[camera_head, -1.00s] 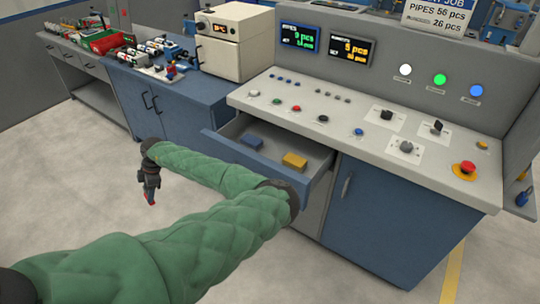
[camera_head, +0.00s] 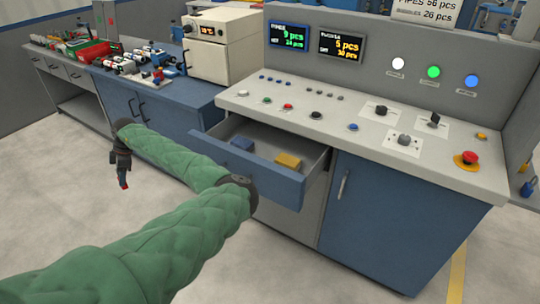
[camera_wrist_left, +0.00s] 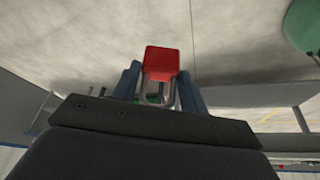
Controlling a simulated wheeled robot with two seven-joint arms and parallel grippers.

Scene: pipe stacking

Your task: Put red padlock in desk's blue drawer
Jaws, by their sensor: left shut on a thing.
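My left gripper (camera_head: 122,178) hangs over the floor to the left of the desk, pointing down, shut on the red padlock (camera_head: 124,185). In the left wrist view the red padlock (camera_wrist_left: 161,60) sits between the two fingers (camera_wrist_left: 160,85), with its pale shackle toward the palm. The blue drawer (camera_head: 265,168) of the desk is pulled open, and its front is plainly visible. My right gripper is not in view.
The control desk (camera_head: 350,140) carries buttons, knobs and a red emergency stop (camera_head: 467,158). A blue cabinet (camera_head: 165,110) with a beige oven-like box (camera_head: 222,45) stands behind. A red bin (camera_head: 92,50) and parts lie on the back bench. The floor at left is clear.

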